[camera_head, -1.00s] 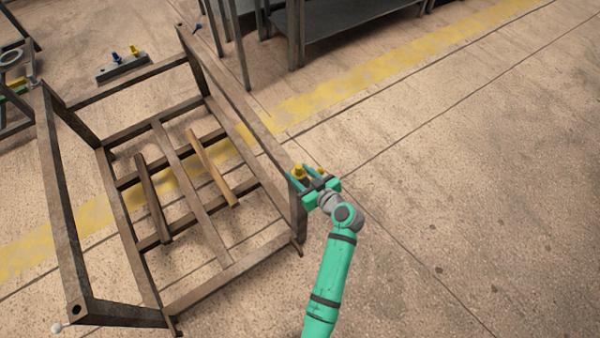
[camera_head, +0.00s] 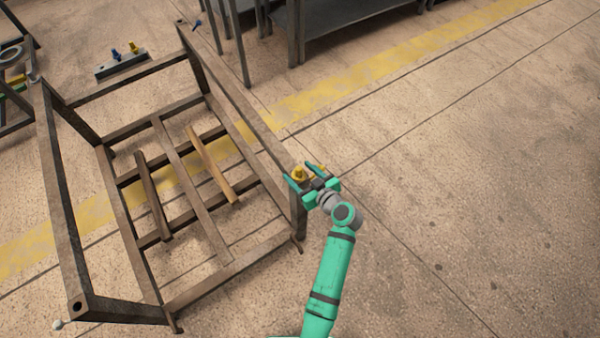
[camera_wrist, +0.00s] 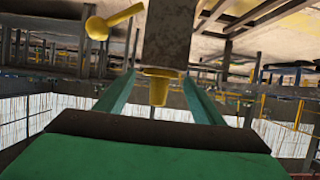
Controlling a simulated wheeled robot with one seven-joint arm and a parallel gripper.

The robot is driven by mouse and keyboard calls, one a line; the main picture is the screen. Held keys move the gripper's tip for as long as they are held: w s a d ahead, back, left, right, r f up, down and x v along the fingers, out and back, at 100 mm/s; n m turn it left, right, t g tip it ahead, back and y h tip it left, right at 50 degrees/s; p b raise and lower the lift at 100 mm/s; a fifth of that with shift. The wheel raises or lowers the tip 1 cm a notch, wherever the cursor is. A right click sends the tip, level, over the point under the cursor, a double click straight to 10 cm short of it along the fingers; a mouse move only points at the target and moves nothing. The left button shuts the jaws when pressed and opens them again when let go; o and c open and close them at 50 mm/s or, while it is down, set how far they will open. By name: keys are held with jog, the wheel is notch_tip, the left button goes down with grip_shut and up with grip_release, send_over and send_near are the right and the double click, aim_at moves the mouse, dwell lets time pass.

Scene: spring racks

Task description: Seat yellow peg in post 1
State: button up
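The yellow peg (camera_head: 299,174) is at the top of the rack's near right corner post (camera_head: 298,208). In the wrist view, which looks upside down, the peg (camera_wrist: 158,88) has its flange against the end of the post (camera_wrist: 170,35); the part inside the post is hidden. My gripper (camera_head: 304,176) is open beside the post top. In the wrist view its green fingers (camera_wrist: 158,98) stand wide on both sides of the peg, with gaps visible.
The brown rack frame (camera_head: 225,84) stands left of my arm. A grey block (camera_head: 122,67) with a blue peg (camera_head: 116,57) and another yellow peg (camera_head: 134,48) lies behind it. A blue pin (camera_head: 197,25) is at the far post. The floor on the right is clear.

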jog(key=shift+f, duration=0.1)
jog(key=v, duration=1.1)
dwell(0.5)
jog(key=s+f+m+h, duration=0.3)
jog(key=s, duration=0.5)
jog(key=s+f+m+h, duration=0.3)
jog(key=s+f+h, duration=0.1)
jog(key=s, duration=0.4)
jog(key=s+a+r+t, duration=0.2)
jog(key=s+a+r, duration=0.1)
jog(key=s+r, duration=0.5)
jog(key=s+a+r+t, duration=0.2)
jog(key=s+a+r, duration=0.1)
jog(key=s+r, duration=0.5)
jog(key=shift+r+m+h, duration=0.3)
jog(key=shift+r+m, duration=0.1)
jog(key=shift+r, duration=0.35)
